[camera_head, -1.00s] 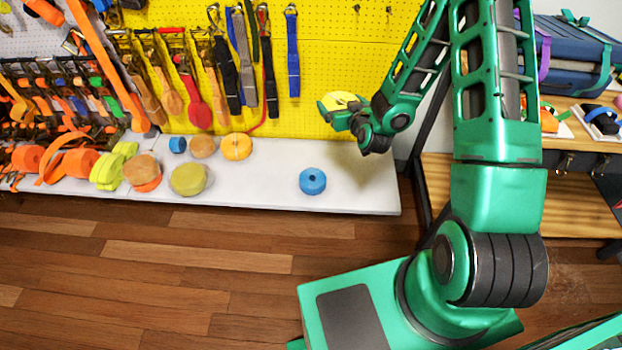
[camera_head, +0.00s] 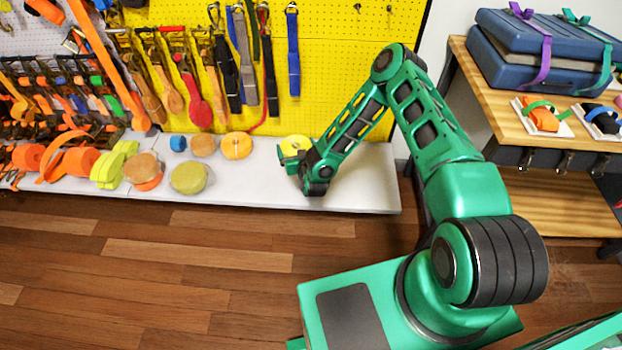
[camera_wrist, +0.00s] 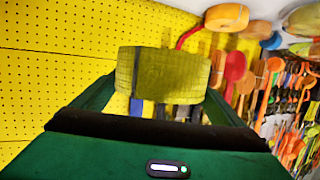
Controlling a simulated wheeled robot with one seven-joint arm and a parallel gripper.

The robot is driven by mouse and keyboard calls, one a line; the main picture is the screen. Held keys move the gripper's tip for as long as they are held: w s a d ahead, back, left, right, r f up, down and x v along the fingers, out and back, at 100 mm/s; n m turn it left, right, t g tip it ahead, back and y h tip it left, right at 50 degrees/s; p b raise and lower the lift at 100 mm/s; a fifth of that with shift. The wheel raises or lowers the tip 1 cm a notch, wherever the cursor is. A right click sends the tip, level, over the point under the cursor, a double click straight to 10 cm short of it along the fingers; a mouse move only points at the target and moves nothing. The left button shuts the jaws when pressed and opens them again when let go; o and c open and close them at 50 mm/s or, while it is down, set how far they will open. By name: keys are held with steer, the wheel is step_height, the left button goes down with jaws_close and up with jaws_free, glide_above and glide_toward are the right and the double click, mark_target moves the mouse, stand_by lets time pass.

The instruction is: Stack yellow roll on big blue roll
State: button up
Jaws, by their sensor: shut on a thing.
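My gripper (camera_head: 293,158) is shut on the yellow roll (camera_head: 295,145) above the white shelf, near the front right part of it. In the wrist view the yellow roll (camera_wrist: 163,75) sits between the two fingers, and their tips are partly hidden by it. The big blue roll is not visible now; my gripper and wrist cover the place where it stood on the shelf. I cannot tell whether the yellow roll touches it.
A small blue roll (camera_head: 178,144), orange rolls (camera_head: 236,145) and an olive-yellow roll (camera_head: 189,178) stand on the white shelf (camera_head: 245,190) to the left. Straps hang on the yellow pegboard (camera_head: 340,60) behind. A wooden bench (camera_head: 500,105) stands at right.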

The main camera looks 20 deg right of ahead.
steer(key=f, duration=0.1)
steer(key=a+f, duration=0.1)
steer(key=f, duration=0.1)
steer(key=s+a+f, duration=0.1)
steer(key=f, duration=0.1)
steer(key=shift+a, duration=0.2)
steer(key=d+f, duration=0.2)
steer(key=d, duration=0.1)
steer(key=w+d+f, duration=0.1)
steer(key=d+f, duration=0.2)
steer(key=d, duration=0.1)
steer(key=d+f, duration=0.2)
steer(key=d, duration=0.2)
steer(key=shift+w+f, duration=0.2)
steer(key=shift+f, duration=0.2)
steer(key=shift+d+f, duration=0.1)
steer(key=shift+f, duration=1.9)
steer(key=o, duration=1)
